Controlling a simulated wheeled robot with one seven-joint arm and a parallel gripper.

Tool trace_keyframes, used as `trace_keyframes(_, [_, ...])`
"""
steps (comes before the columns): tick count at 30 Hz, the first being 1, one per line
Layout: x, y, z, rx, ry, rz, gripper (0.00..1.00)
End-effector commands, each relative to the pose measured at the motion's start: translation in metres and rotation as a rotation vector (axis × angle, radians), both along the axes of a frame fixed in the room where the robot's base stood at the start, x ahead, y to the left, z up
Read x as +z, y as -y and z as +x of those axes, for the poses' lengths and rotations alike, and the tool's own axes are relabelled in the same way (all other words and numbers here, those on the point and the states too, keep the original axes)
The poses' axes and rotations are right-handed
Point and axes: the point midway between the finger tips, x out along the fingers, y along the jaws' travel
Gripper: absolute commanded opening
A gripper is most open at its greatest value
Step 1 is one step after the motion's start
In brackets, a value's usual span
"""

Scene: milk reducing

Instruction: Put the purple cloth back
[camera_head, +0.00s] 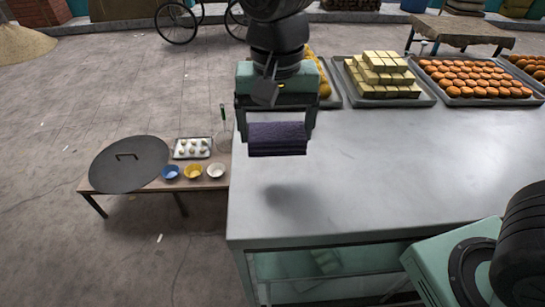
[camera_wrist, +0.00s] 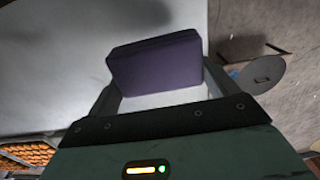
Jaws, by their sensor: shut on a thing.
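The purple cloth (camera_head: 277,139) is a dark folded block. My gripper (camera_head: 275,140) is shut on it, with one finger at each end. The cloth is held in the air above the left part of the grey metal table (camera_head: 370,170), and a soft shadow lies on the table top below it. In the wrist view, the cloth (camera_wrist: 155,65) sits between the two fingers of my gripper (camera_wrist: 158,85). The far side of the cloth is hidden.
Trays of yellow blocks (camera_head: 388,79) and orange round pieces (camera_head: 474,82) stand along the table's back. The table's middle is clear. At left, a low wooden table (camera_head: 205,184) holds a dark round lid (camera_head: 128,167), small bowls (camera_head: 193,172) and a white tray (camera_head: 192,148).

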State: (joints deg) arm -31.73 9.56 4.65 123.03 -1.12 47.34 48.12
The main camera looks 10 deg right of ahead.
Motion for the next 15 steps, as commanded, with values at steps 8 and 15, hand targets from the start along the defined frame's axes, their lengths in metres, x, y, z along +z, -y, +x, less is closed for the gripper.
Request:
trace_keyframes(8, [-0.04,0.0,-0.001,0.0,-0.003,-0.003,0.65])
trace_keyframes(15, [-0.071,0.0,-0.001,0.001,-0.006,-0.004,0.65])
